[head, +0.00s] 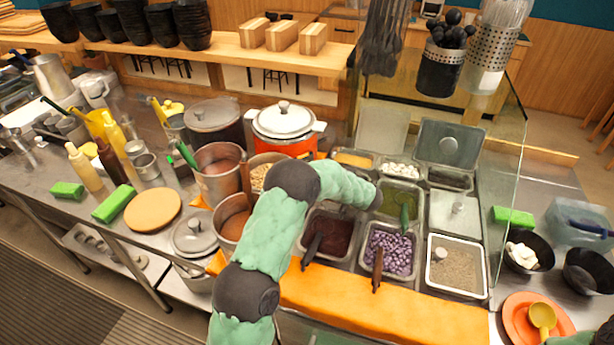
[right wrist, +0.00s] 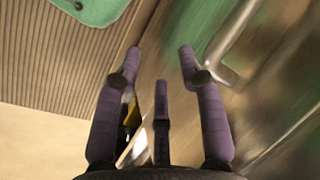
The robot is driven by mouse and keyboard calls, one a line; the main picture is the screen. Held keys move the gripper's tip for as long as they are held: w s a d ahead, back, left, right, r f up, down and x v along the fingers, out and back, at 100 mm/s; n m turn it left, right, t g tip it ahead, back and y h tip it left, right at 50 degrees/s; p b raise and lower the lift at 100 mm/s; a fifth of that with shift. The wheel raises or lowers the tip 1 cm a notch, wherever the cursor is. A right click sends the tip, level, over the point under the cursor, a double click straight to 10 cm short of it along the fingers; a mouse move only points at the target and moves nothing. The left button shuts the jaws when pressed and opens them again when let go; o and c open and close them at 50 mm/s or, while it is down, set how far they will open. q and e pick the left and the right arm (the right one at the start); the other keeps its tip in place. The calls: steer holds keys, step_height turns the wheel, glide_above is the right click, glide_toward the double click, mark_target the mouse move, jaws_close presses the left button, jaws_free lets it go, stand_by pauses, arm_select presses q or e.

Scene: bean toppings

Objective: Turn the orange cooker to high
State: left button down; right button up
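The orange cooker (head: 298,148) stands at the back of the counter, with a white lid (head: 283,119) on top. Its lower front is hidden behind pots and my left arm, and I cannot make out its control. My left arm (head: 262,225), in a green sleeve with dark joints, reaches up from the bottom and bends right across the food pans, in front of the cooker. I cannot see its gripper fingers. My right gripper (right wrist: 159,56) is open and empty in the right wrist view. In the head view only a bit of green sleeve shows at the lower right corner.
Steel pots (head: 219,184) crowd the cooker's left and front. Food pans (head: 388,278) fill the middle right, beside a glass screen (head: 503,185). Utensil holders (head: 439,77) hang above. Black bowls (head: 588,274) and an orange plate (head: 563,322) stand at the right.

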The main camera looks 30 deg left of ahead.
arm_select(q)
steer(key=shift+f, duration=0.1)
stand_by(0.6)
steer(key=f+b+v, duration=0.1)
steer(key=v, duration=0.5)
steer(key=shift+s+r, duration=0.15)
steer(key=shift+r, duration=0.15)
stand_by(0.5)
